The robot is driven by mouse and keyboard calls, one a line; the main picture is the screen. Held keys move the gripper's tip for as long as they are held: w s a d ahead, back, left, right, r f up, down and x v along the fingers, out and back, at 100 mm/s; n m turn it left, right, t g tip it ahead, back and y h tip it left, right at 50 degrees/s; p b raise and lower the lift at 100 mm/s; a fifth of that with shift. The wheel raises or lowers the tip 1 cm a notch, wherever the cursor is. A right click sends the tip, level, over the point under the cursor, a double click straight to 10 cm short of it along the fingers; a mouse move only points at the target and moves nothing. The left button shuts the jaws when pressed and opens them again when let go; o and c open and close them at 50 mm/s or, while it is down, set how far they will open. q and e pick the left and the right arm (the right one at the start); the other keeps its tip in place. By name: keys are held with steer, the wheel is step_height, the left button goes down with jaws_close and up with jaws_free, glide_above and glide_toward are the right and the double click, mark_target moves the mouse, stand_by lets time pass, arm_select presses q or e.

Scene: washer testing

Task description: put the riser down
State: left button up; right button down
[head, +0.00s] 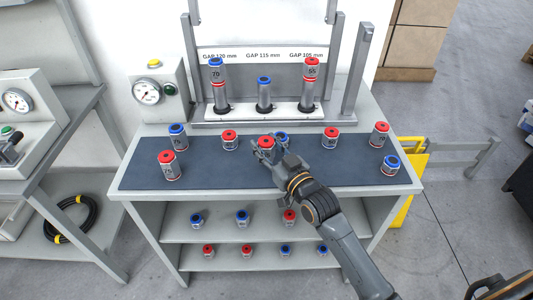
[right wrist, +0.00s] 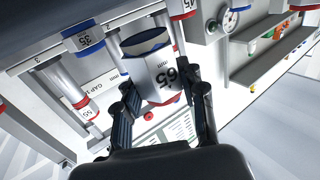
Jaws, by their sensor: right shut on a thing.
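My right gripper (head: 264,152) is shut on a grey riser with a red top (head: 266,143), over the middle of the dark mat (head: 220,176). In the right wrist view this riser (right wrist: 160,76), marked 65 mm, sits between the two fingers (right wrist: 165,105). I cannot tell from the head view whether its base touches the mat. A blue-topped riser (head: 282,137) stands just behind it, partly hidden. My left gripper is not in view.
Other risers stand on the mat: red-topped ones (head: 230,139) (head: 330,139) and a blue-topped one (head: 177,135) among them. The gap fixture (head: 265,112) behind holds three stacks. Shelves below hold several more risers. The front middle of the mat is clear.

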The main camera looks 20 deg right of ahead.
step_height(320, 180, down, 2)
steer(key=shift+s+f, duration=0.1)
steer(key=shift+f, duration=0.05)
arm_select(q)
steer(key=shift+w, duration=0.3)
arm_select(e)
steer(key=shift+f, duration=0.1)
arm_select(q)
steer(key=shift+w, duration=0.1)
arm_select(e)
steer(key=shift+f, duration=0.1)
steer(key=c, duration=0.8)
jaws_free()
steer(key=shift+f, duration=0.1)
steer(key=shift+s, duration=0.2)
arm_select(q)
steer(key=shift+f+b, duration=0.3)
arm_select(e)
steer(key=v, duration=1.1)
steer(key=shift+s, duration=0.3)
